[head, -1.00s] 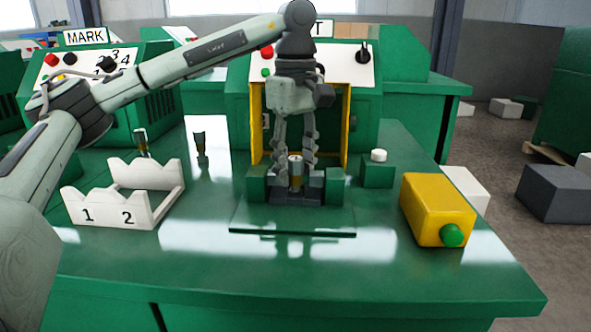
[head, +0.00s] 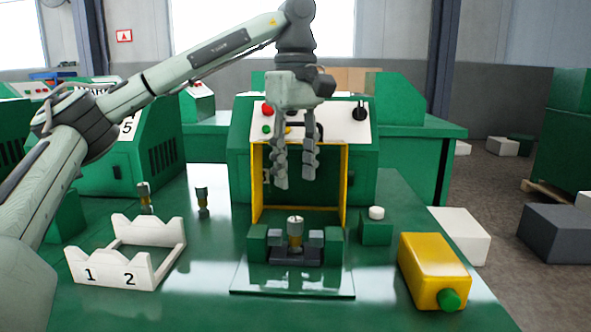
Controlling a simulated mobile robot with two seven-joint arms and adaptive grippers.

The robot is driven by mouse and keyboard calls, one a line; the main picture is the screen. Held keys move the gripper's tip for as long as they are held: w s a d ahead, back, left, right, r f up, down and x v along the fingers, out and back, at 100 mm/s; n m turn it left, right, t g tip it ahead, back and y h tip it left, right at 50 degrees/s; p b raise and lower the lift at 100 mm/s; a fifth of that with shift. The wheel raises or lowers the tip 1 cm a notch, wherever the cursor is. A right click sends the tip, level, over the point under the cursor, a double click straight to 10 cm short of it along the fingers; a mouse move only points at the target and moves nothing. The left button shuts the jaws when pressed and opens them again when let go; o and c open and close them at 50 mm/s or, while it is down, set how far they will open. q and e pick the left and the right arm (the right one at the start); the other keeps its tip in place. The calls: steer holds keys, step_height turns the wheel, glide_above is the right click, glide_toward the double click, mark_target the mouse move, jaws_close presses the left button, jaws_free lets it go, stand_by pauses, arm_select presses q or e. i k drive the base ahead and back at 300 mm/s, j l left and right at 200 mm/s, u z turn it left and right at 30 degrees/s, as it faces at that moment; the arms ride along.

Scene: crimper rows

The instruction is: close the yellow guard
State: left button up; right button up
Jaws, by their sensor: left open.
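The yellow guard (head: 344,192) shows as an upright yellow frame on the front of the green machine (head: 365,160), behind the fixture. The fixture (head: 335,247) has green blocks and grey jaws. A small brass-and-dark part (head: 295,236) stands upright between the jaws. My left gripper (head: 295,182) hangs above the part, in front of the guard's opening, fingers pointing down. It is open and empty, and hides some of the guard's top and the panel. My right gripper is not in view.
A white rack (head: 110,266) marked 1 and 2 stands at left. Two dark parts stand behind it (head: 203,203). A yellow box with a green button (head: 432,270) is at right. A green block with a white button (head: 376,230) is beside the fixture.

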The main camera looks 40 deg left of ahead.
mark_target(257, 147)
steer(key=k+l, duration=0.8)
steer(key=k, duration=0.05)
